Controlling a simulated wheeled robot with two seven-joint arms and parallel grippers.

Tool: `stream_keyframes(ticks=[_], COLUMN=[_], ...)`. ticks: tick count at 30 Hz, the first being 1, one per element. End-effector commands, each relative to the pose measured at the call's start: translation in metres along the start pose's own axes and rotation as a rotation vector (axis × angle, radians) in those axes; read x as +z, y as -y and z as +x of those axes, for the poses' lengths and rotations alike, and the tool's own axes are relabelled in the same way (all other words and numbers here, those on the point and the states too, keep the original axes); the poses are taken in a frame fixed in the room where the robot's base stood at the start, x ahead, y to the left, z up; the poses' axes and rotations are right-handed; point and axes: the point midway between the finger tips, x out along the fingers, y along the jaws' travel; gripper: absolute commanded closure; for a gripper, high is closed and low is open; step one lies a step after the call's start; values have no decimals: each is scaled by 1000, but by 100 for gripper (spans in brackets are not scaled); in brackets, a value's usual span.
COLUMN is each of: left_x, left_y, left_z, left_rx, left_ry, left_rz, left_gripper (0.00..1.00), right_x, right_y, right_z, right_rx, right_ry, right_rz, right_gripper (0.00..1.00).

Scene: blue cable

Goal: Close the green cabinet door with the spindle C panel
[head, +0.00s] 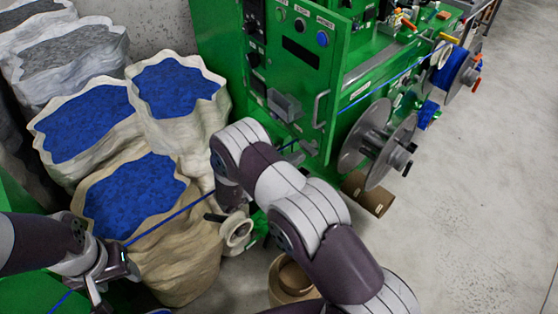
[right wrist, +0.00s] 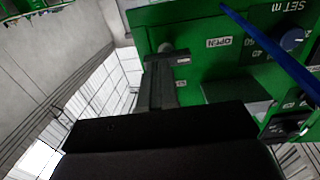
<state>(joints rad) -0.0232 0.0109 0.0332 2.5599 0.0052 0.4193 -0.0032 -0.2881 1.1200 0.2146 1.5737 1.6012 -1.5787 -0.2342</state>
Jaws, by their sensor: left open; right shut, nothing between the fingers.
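The green cabinet door (head: 305,75) is at the top centre of the head view, with a dark window, a blue button and a light bar handle (head: 320,108). I cannot tell from this angle how far it stands open. My left gripper (head: 112,280) is open at the lower left, close to the blue cable (head: 172,213). My right gripper (right wrist: 161,82) is shut and empty in the right wrist view. My right arm hides part of the head view.
Sacks of blue pellets (head: 180,88) crowd the left. A white roll (head: 237,231) is by my right arm. The concrete floor (head: 480,190) at right is clear.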

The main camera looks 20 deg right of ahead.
Motion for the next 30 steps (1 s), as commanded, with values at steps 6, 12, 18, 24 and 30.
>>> stream_keyframes(ticks=[6, 12, 18, 24, 30], left_x=[-1, -1, -1, -1, 0], left_y=[0, 0, 0, 0, 0], left_z=[-10, -9, -9, -7, -1], left_rx=[0, 0, 0, 0, 0], left_ry=[0, 0, 0, 0, 0], left_rz=[0, 0, 0, 0, 0], left_gripper=[42, 42, 42, 42, 42], right_x=[0, 1, 1, 1, 2], right_y=[0, 0, 0, -5, -11], right_z=[15, 16, 18, 38, 89], right_rx=[0, -1, -4, -52, -175], right_ry=[1, 1, 1, 1, 1], right_rz=[1, 1, 1, 0, 0], right_gripper=[100, 100, 100, 100, 100])
